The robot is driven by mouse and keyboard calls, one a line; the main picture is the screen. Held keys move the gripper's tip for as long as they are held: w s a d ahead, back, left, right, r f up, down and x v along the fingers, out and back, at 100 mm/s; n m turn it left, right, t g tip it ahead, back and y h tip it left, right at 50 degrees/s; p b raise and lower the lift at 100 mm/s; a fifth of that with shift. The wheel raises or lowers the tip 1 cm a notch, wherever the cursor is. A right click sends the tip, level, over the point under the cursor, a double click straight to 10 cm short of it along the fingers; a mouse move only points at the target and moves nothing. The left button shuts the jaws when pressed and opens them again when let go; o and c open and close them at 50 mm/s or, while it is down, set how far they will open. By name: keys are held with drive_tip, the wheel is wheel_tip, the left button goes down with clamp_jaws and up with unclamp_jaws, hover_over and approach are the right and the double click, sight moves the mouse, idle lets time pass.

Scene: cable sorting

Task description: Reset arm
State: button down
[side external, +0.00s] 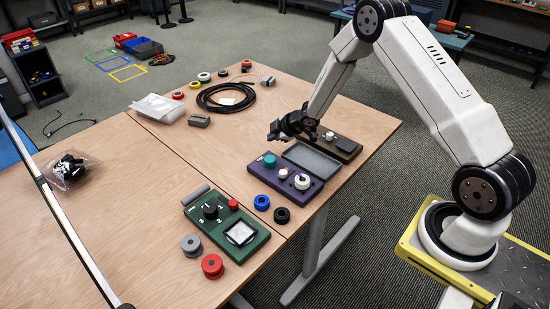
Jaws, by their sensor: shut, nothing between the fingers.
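My gripper (275,133) is at the end of my white and black arm, over the right part of the wooden table. It is shut and empty. It is above the table, near the back edge of the purple panel (262,181) and beside the grey tray (311,158). No object is between its fingers. A black cable (206,104) lies coiled on the table, left of and behind my gripper.
A green panel (207,228) with a dial and a white square lies at the front. A dark box (347,146) sits at the right edge.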

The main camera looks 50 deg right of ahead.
drive_tip(key=s+a+r+m+g+h, duration=0.2)
drive_tip(key=s+a+r+m, duration=0.35)
drive_tip(key=s+r, duration=0.45)
drive_tip(key=s+a+r+m+g, duration=0.2)
drive_tip(key=s+a, duration=0.1)
drive_tip(key=s, duration=0.5)
drive_tip(key=s+a+r+m+g, duration=0.2)
drive_tip(key=s+a+m, duration=0.1)
drive_tip(key=s, duration=0.6)
drive_tip(key=shift+a+y, duration=0.25)
drive_tip(key=shift+y, duration=0.05)
